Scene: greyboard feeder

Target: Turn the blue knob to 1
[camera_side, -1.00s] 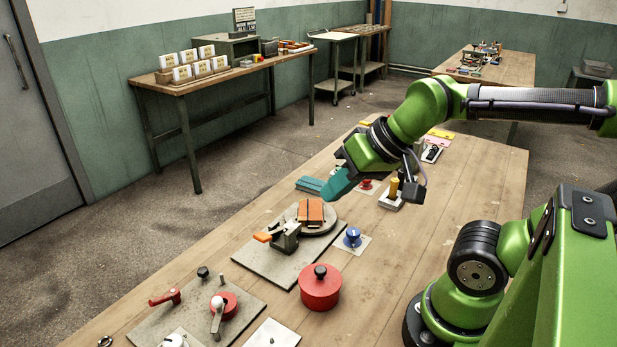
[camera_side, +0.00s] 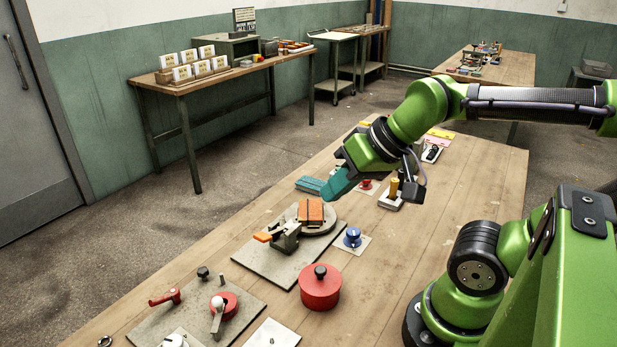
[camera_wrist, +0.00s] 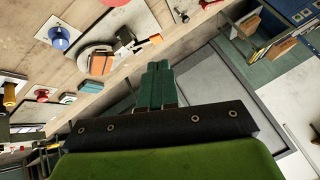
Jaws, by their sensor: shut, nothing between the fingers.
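The blue knob (camera_side: 352,236) stands on a small white plate (camera_side: 361,246) on the wooden table, to the right of the turntable fixture. It also shows in the wrist view (camera_wrist: 62,38), at the upper left. The marks around it are too small to read. My gripper (camera_side: 327,198) has teal fingers and hangs above the table, up and to the left of the knob, apart from it. In the wrist view my gripper's fingers (camera_wrist: 155,68) are together with nothing between them.
A round turntable (camera_side: 322,226) with orange blocks stands beside the knob. A red lidded pot (camera_side: 320,288) is in front of it. A yellow-topped post (camera_side: 394,187) and a red knob (camera_side: 366,184) stand behind it. Bare table lies to the right.

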